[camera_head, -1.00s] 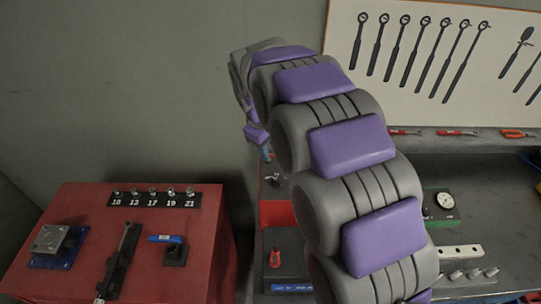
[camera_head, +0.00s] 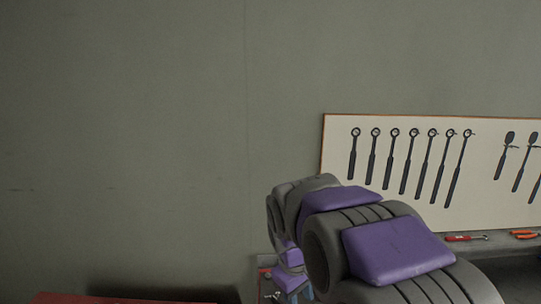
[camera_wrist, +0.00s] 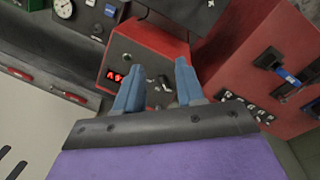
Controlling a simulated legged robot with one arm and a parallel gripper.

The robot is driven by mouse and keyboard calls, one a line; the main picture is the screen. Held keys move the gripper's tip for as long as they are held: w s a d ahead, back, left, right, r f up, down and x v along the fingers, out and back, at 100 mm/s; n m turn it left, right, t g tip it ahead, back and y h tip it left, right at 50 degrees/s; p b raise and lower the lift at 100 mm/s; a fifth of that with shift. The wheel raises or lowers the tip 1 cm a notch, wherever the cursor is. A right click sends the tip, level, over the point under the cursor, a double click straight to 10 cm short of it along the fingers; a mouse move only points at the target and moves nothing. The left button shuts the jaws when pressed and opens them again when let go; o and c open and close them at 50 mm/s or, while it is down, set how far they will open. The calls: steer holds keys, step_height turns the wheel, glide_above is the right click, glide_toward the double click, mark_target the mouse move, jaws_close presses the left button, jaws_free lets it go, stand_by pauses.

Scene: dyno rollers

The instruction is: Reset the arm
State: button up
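My arm, grey with purple pads, rises from the lower right of the head view. My gripper (camera_head: 290,288) is at the bottom of that view, partly cut off by the frame edge. In the wrist view, my gripper (camera_wrist: 159,85) shows two blue fingers standing apart with nothing between them. Beyond the fingers is a red box (camera_wrist: 143,57) with a lit red display and a dark knob or switch, and the fingers appear clear of it.
A red cabinet (camera_wrist: 262,60) with a socket rack (camera_wrist: 243,104) is at the right of the wrist view. A dark workbench (camera_wrist: 62,62) is at the left. A white tool board (camera_head: 400,205) with several wrenches hangs on the wall. Open wall space lies left.

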steer(key=s+d+f+m+g+b, duration=0.1)
steer(key=s+f, duration=0.3)
steer(key=s, duration=0.5)
steer(key=s+d+f+m+y+b, duration=0.1)
steer(key=s+d+f+m+b, duration=0.3)
steer(key=s, duration=0.6)
steer(key=s+d+f+m+g+b, duration=0.1)
steer(key=s+d+f+m+b, duration=0.1)
steer(key=s, duration=0.8)
step_height(320, 180, down, 3)
steer(key=shift+d+r+g+b, duration=0.25)
steer(key=shift+d+b, duration=0.2)
steer(key=shift+b, duration=0.3)
